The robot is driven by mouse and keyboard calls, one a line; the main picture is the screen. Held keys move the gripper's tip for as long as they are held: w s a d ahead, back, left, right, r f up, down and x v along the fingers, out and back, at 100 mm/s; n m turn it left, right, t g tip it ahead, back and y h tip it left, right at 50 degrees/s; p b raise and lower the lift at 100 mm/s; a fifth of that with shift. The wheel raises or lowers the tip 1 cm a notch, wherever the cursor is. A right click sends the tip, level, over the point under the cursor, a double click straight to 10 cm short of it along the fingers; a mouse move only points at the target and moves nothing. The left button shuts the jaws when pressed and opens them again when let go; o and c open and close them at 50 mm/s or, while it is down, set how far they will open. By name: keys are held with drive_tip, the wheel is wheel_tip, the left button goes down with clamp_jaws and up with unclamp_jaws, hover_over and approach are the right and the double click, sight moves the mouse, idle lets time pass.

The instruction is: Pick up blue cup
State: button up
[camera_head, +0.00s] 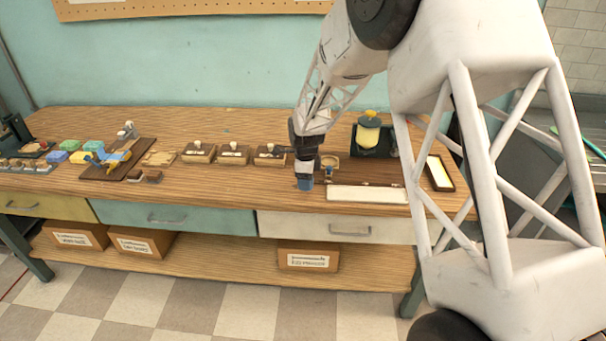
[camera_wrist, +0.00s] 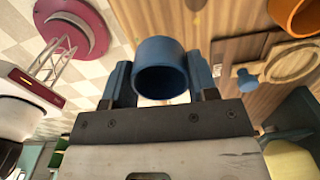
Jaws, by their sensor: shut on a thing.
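The blue cup (camera_wrist: 161,66) is between the two fingers of my gripper (camera_wrist: 160,85) in the wrist view, its round opening facing the camera. The fingers press on it from both sides, so my gripper is shut on the cup. In the head view my gripper (camera_head: 304,180) points down near the front edge of the workbench, left of a white tray. The blue cup also shows there (camera_head: 305,184) as a small blue patch at the fingertips. I cannot tell exactly how far it is above the bench.
The workbench (camera_head: 230,185) has clear wood left of my gripper. The white tray (camera_head: 367,194) lies to the right, a dark holder with a yellow jar (camera_head: 368,132) behind. Several small wooden boxes (camera_head: 233,154) stand in a row to the left. A wooden ring piece (camera_wrist: 291,62) is close by.

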drive_tip(key=s+d, duration=0.3)
drive_tip(key=s, duration=0.7)
drive_tip(key=shift+r, duration=0.45)
drive_tip(key=shift+w, duration=0.2)
wheel_tip(320, 180, up, 4)
hover_over(329, 162)
drive_tip(key=shift+s+f+n, duration=0.1)
drive_tip(key=shift+f+n, duration=0.05)
drive_tip(key=shift+n, duration=0.25)
drive_tip(key=shift+f, duration=0.15)
drive_tip(key=shift+f, duration=2.75)
drive_tip(key=shift+f, duration=0.6)
idle(1.0)
